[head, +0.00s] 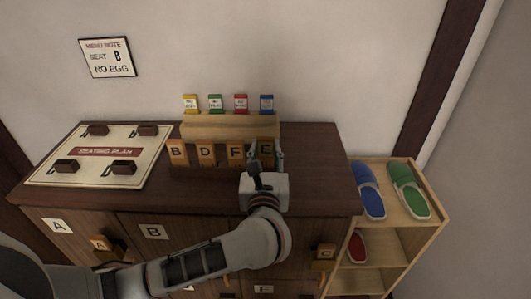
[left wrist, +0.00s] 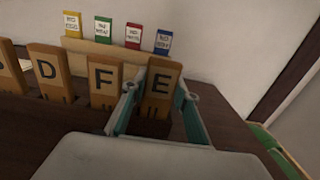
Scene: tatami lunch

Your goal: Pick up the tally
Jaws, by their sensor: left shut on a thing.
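Wooden tallies marked B (head: 175,152), D (head: 206,154), F (head: 236,153) and E (head: 267,148) stand upright in a row on the dark cabinet top, in front of a wooden rack. My left gripper (head: 266,154) is at the right end of the row, shut on the E tally, which shows between its fingers in the left wrist view (left wrist: 160,84). The E tally's lower part is hidden by the gripper in the head view; I cannot tell whether it is lifted. The F tally (left wrist: 104,80) is close beside the left finger. My right gripper is not in view.
The rack (head: 229,127) carries yellow, green, red and blue tags. A seating plan board (head: 110,140) with dark blocks lies at left. A shoe shelf (head: 405,220) with slippers stands at right.

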